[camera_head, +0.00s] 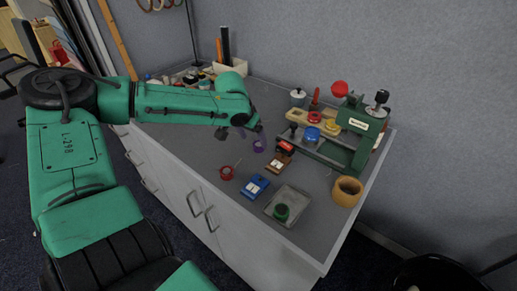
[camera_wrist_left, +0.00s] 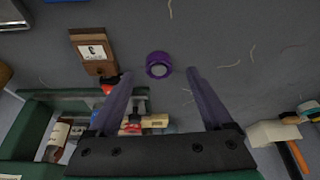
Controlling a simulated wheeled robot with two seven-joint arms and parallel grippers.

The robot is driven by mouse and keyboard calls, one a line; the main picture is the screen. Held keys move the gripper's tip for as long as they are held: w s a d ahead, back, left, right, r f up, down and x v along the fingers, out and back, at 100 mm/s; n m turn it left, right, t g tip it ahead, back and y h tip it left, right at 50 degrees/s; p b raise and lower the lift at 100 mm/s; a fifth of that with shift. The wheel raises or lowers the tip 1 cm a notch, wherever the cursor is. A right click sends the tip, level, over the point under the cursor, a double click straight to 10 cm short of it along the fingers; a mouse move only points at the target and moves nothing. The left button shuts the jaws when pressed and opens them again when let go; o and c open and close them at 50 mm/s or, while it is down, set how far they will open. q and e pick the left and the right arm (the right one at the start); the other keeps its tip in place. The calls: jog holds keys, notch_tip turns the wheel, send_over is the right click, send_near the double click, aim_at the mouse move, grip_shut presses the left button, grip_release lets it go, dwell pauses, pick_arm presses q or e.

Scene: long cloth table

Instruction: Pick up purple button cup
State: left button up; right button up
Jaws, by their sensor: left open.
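The purple button cup (camera_head: 259,146) stands on the grey table top, just right of and below my left gripper in the head view. In the left wrist view the round purple cup (camera_wrist_left: 158,65) shows between the tips of the two fingers and slightly beyond them. My left gripper (camera_head: 241,132) is open and empty; its fingers (camera_wrist_left: 158,74) are spread wide either side of the cup in the wrist view. Whether the fingertips are down at cup height I cannot tell. My right gripper is not in view.
A brown card holder (camera_head: 276,163), a blue one (camera_head: 255,187) and a red cup (camera_head: 226,173) stand near the purple cup. A green machine (camera_head: 350,140) stands to the right. A tray (camera_head: 272,208) holds a green cup. Thread scraps lie about.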

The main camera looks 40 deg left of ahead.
aim_at(258, 146)
pick_arm(q)
jog(key=x, duration=0.4)
jog(key=shift+w+d+f+b, duration=0.1)
jog(key=shift+w+f+b, duration=0.05)
jog(key=shift+f+b, duration=0.15)
jog(key=shift+r, duration=0.15)
grip_shut()
notch_tip(258, 146, up, 10)
jog(key=p, duration=0.1)
